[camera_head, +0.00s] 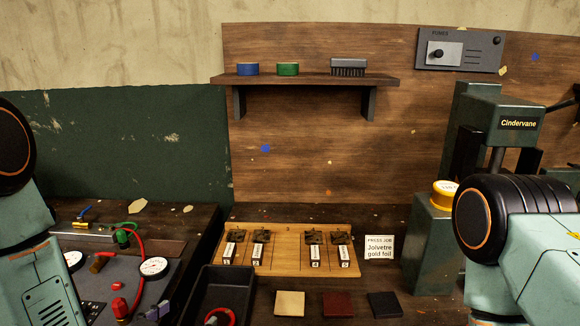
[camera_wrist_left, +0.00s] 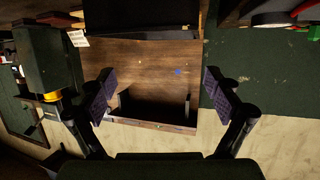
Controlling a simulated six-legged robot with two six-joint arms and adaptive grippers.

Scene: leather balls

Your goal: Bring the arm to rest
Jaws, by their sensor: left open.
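My left gripper (camera_wrist_left: 160,94) shows in the left wrist view, its two dark padded fingers spread wide apart with nothing between them. That view is upside down. Beyond the fingers are the wooden back panel (camera_wrist_left: 152,68) and the dark shelf, with no contact visible. In the head view only links of my left arm show at the left edge, and I cannot make out its fingers there. Links of my right arm fill the right edge of the head view; its gripper is out of sight.
A wooden rack (camera_head: 286,262) with several stamps lies on the bench, beside a black tray (camera_head: 188,291). Three square leather pieces, including a dark red one (camera_head: 338,304), lie in front. A green press (camera_head: 432,236) stands right. The wall shelf (camera_head: 300,80) holds two tins and a brush.

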